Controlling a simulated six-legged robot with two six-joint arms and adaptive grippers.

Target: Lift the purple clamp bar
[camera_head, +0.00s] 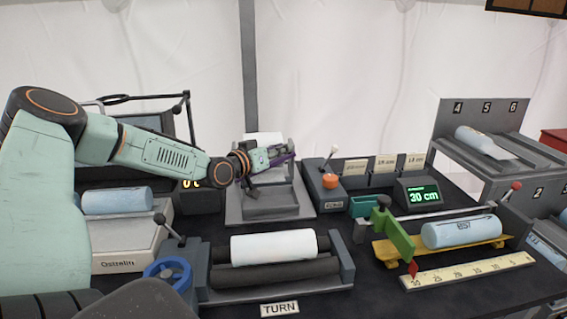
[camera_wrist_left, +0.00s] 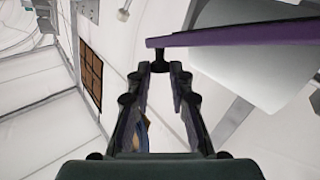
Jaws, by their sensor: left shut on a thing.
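The purple clamp bar (camera_head: 284,159) shows as a thin purple strip beside my left gripper (camera_head: 262,162), above the grey stand at the back centre. In the left wrist view the purple bar (camera_wrist_left: 245,33) runs from the upper right to a dark knob at its left end. My left gripper (camera_wrist_left: 159,70) is shut on the bar's dark end, with its fingertips close around it. Part of the bar is hidden behind the fingers in the head view. My right gripper is not in view.
A white roll (camera_head: 272,248) lies on dark rollers in front. A blue roll (camera_head: 460,232) rests on a yellow cradle at the right. An orange-knobbed box (camera_head: 329,190) stands right of the grey stand (camera_head: 243,208). A white scale (camera_head: 128,250) is at left.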

